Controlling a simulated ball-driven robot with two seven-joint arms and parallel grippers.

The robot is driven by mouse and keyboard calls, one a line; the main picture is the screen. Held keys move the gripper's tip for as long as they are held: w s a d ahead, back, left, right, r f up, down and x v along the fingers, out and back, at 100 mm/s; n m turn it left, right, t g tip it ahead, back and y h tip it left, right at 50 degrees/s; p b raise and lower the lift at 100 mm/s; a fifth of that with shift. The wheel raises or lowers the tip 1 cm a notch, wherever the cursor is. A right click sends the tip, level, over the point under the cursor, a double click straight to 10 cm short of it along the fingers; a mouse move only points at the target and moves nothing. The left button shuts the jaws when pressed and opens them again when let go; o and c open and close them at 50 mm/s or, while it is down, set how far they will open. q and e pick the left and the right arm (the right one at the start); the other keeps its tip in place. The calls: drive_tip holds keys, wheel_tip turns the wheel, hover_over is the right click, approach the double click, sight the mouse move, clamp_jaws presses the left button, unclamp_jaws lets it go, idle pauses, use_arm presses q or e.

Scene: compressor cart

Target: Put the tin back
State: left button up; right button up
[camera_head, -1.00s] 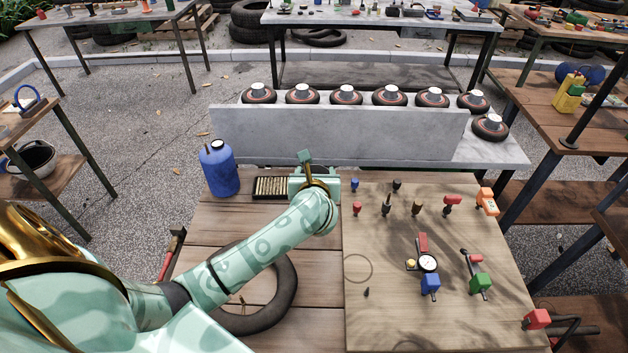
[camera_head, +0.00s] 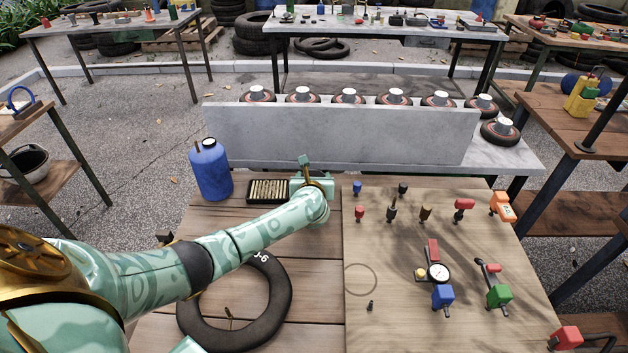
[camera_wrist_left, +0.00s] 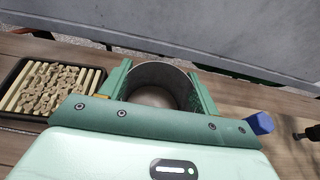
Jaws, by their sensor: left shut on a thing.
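My left gripper (camera_head: 312,178) is above the back of the wooden workbench, just right of a black tray of tan plugs (camera_head: 251,197). In the left wrist view its green fingers (camera_wrist_left: 160,88) are closed on both sides of a round, open-topped metal tin (camera_wrist_left: 158,76). I look down into the tin's dull grey inside. I cannot tell whether its base touches the bench. In the head view the tin is mostly hidden by my gripper and wrist. The tray also shows in the left wrist view (camera_wrist_left: 93,76), left of the tin. My right gripper is not seen.
A blue canister (camera_head: 210,170) stands left of the tray. A black tire (camera_head: 279,318) lies beneath my arm. A light board (camera_head: 385,290) with several small tools and valves is at right. A grey wall (camera_head: 340,132) runs behind the bench, with several round parts beyond.

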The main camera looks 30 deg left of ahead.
use_arm(q)
drive_tip(key=shift+f, duration=0.1)
drive_tip(key=o, duration=1)
drive_tip(key=shift+r, duration=0.25)
drive_tip(key=p+v, duration=0.4)
drive_tip(key=v, duration=0.8)
drive_tip(key=shift+s+p, duration=0.1)
drive_tip(key=shift+p, duration=0.3)
drive_tip(key=shift+f, duration=0.1)
